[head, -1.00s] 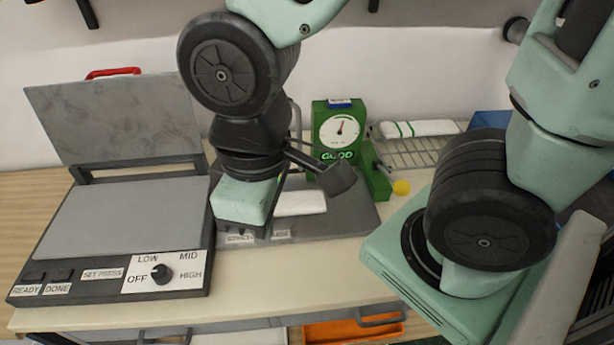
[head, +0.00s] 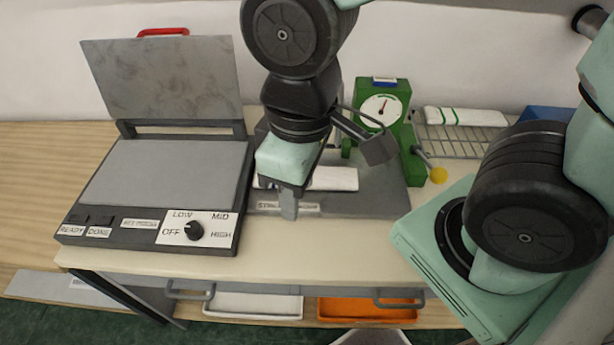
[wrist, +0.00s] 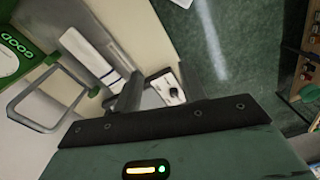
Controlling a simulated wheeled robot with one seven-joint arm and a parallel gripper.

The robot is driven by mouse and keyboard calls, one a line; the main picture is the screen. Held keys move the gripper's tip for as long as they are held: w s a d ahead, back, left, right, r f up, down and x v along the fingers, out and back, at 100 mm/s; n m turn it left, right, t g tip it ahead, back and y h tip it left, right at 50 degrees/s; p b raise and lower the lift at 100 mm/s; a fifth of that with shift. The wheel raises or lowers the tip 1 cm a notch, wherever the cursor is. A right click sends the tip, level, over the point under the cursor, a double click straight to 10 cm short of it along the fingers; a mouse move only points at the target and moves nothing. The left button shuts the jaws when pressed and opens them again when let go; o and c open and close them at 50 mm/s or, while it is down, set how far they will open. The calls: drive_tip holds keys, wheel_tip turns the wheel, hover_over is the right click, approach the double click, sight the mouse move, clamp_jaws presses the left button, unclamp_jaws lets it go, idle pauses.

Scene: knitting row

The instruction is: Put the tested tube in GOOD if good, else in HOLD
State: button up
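A white tube (head: 335,178) lies on the grey bed of the tester (head: 385,195), partly hidden by my arm. It also shows in the wrist view, white with dark stripes (wrist: 97,52). The green gauge (head: 382,108) stands behind it; green GOOD lettering shows on it in the wrist view (wrist: 16,45), upside down. A white tray (head: 253,306) and an orange tray (head: 367,308) sit below the bench top; no GOOD or HOLD labels are readable there.
A press (head: 165,172) with raised lid and a knob set near OFF stands at left. A wire rack (head: 455,140) at back right holds a white tube with green stripes (head: 465,116). A yellow ball (head: 438,175) tips the gauge's lever. The bench front strip is clear.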

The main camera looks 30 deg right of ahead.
drive_tip(key=o, duration=0.9)
drive_tip(key=shift+t+h, duration=0.4)
drive_tip(key=shift+t, duration=0.1)
drive_tip(key=w+d, duration=0.1)
drive_tip(key=w, duration=0.1)
drive_tip(key=w+d+p, duration=0.1)
drive_tip(key=w, duration=0.1)
drive_tip(key=w+d, duration=0.2)
drive_tip(key=shift+w+f, duration=0.25)
drive_tip(key=shift+f, duration=0.1)
drive_tip(key=n+t+y+b, duration=0.1)
drive_tip(key=n+y+b, duration=0.2)
drive_tip(key=y, duration=0.1)
hover_over(319, 174)
wheel_tip(319, 174, down, 18)
drive_tip(key=shift+f, duration=0.1)
drive_tip(key=shift+a+b+x, duration=0.1)
drive_tip(key=shift+b+x, duration=0.8)
drive_tip(key=shift+x, duration=0.6)
drive_tip(key=shift+a+b+x, duration=0.15)
drive_tip(key=shift+b+x, duration=0.75)
drive_tip(key=shift+x, duration=0.6)
